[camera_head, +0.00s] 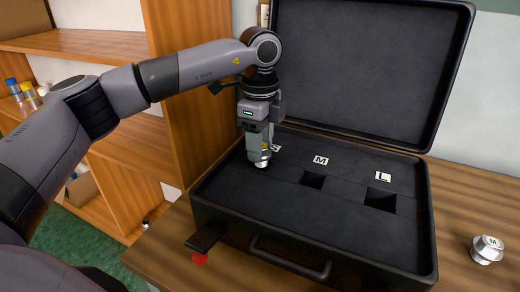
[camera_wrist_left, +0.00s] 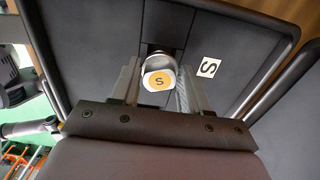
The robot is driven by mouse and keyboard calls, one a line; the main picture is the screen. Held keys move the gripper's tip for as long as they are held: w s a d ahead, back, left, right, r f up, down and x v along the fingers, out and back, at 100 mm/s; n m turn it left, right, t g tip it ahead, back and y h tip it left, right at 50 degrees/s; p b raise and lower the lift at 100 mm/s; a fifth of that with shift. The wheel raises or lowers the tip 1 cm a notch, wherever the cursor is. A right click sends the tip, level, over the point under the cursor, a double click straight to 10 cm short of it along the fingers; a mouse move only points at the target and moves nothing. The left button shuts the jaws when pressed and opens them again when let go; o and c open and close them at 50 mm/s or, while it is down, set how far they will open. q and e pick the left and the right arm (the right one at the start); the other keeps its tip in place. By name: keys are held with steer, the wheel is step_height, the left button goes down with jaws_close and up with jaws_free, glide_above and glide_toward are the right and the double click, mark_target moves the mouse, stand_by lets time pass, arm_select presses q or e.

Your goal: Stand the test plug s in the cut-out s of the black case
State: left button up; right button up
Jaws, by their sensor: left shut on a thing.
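The black case (camera_head: 235,181) stands open on the wooden table, with M and L labels by two square cut-outs in its foam. The S label (camera_wrist_left: 208,67) shows in the left wrist view, beside the plug. My left gripper (camera_head: 262,150) points down over the left part of the foam, shut on the test plug s (camera_head: 262,160). In the left wrist view the plug (camera_wrist_left: 157,76) is a silver piece with an orange S disc between the fingers, over a dark cut-out (camera_wrist_left: 150,48) that it mostly covers. I cannot tell how deep the plug sits. My right gripper is not in view.
A silver plug marked M (camera_head: 486,249) stands on the table (camera_head: 455,205) right of the case. The raised lid (camera_head: 370,70) stands behind the foam. A black piece with a red end (camera_head: 204,240) is at the case's front left. Wooden shelves (camera_head: 100,45) are at the left.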

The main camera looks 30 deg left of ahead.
arm_select(q)
steer(key=shift+f, duration=0.95)
steer(key=shift+f, duration=0.2)
steer(key=o, duration=1.2)
step_height(320, 180, up, 12)
steer(key=shift+r, duration=0.25)
steer(key=shift+s+f, duration=0.1)
